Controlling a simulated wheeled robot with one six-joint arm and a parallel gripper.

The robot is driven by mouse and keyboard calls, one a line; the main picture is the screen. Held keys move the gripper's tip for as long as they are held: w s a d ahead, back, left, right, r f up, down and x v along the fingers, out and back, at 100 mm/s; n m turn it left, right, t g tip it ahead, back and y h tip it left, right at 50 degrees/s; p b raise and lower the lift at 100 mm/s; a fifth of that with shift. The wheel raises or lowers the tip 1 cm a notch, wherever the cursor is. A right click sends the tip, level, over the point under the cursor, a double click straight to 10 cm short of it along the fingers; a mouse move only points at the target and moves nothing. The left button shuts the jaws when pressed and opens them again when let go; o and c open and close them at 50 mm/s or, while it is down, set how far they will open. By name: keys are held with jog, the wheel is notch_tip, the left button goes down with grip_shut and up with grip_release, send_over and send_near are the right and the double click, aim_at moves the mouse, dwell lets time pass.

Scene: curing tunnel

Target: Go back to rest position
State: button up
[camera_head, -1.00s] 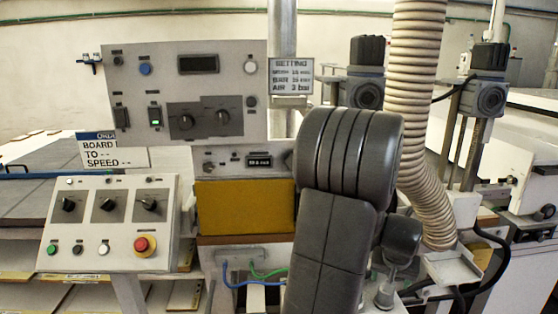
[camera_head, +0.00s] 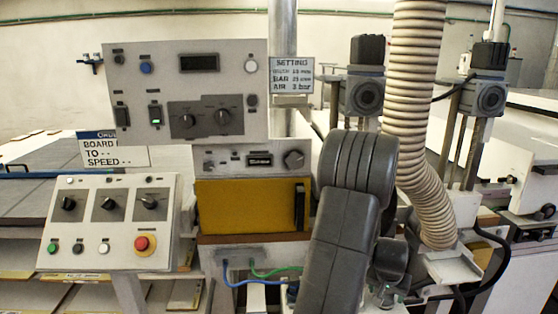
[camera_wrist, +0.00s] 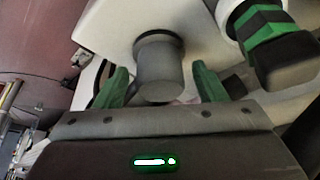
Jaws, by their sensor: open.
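My gripper (camera_wrist: 161,84) shows in the wrist view with its two green fingers apart. A grey cylinder with a dark collar (camera_wrist: 160,72) appears between the fingers in the picture, on a pale surface. I cannot tell how far it is from the fingers, or what it belongs to. No contact with it is visible. In the head view my dark grey arm is folded at the lower centre, and the gripper itself cannot be made out there.
A control panel (camera_head: 225,75) stands behind my arm, with a dark knob (camera_head: 293,159) at its lower right. A yellow drawer-like front (camera_head: 245,206) is below. A sloped button box (camera_head: 107,221) with a red stop button (camera_head: 142,243) stands left. A ribbed hose (camera_head: 413,100) hangs to the right.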

jog(key=shift+a+f+m+g+h+b, duration=0.15)
jog(key=shift+m+g+h+b, duration=0.25)
jog(key=shift+m+b, duration=1.2)
jog(key=v, duration=1.4)
